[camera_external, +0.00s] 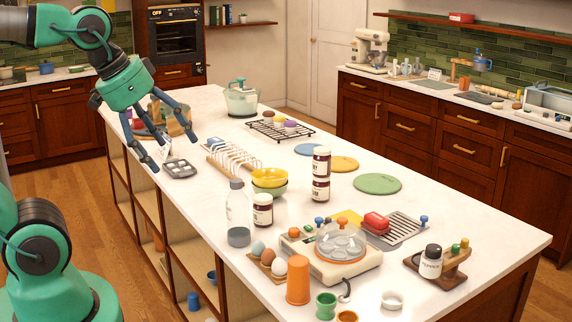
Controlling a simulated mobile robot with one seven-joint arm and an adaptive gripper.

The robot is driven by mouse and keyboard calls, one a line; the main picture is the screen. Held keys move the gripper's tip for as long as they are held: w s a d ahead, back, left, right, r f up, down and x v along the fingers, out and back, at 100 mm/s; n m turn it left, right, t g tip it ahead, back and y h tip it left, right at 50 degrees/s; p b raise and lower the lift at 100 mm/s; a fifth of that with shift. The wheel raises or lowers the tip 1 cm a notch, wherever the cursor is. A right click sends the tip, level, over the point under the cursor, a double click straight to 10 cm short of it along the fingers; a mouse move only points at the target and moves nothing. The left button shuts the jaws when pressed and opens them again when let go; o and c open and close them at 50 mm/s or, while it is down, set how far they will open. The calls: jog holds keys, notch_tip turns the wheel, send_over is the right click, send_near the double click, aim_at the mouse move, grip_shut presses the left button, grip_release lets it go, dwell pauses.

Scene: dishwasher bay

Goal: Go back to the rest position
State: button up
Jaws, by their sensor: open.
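My green arm comes in from the upper left. My gripper (172,149) is open and empty, with its dark fingers spread and pointing down over the far left part of the white island counter (480,225). A small dark tray with compartments (180,169) lies on the counter just right of the fingertips. I cannot tell the exact height of the fingertips above the counter. Part of a wooden holder with utensils (180,118) shows behind the fingers.
A wire rack (235,160) and stacked yellow and green bowls (270,182) stand mid-counter. Stacked jars (321,175), a glass bottle (238,215), an egg cooker (340,245) and an orange cup (298,279) stand nearer. Coloured discs (377,184) lie flat at the right.

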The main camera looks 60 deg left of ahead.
notch_tip(320, 180, down, 4)
jog(key=b, duration=0.3)
